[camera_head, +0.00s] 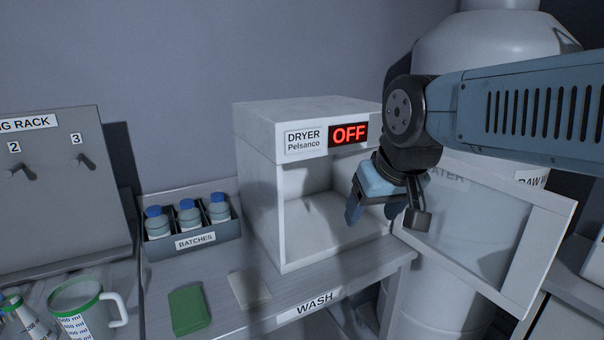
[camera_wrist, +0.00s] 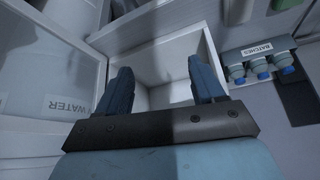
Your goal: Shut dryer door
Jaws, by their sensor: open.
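The white dryer (camera_head: 258,150) stands on the wash bench with its display reading OFF. Its front is open and the visible part of the inside looks empty. The dryer door (camera_head: 480,232), a white frame with a clear pane, hangs open to the right. My gripper (camera_head: 372,215) is in front of the right part of the dryer opening, beside the door's inner end. In the wrist view my gripper (camera_wrist: 158,85) has its two fingers apart, pointing at the dryer opening (camera_wrist: 170,62), with nothing between them. The door (camera_wrist: 50,62) shows at the left there. My arm hides the dryer's upper right corner.
A batches rack (camera_head: 192,228) with blue-capped bottles stands left of the dryer. A green pad (camera_head: 189,310) and a pale pad (camera_head: 249,289) lie on the bench. A large white tank (camera_head: 480,60) stands behind the door. A measuring jug (camera_head: 80,308) is at the lower left.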

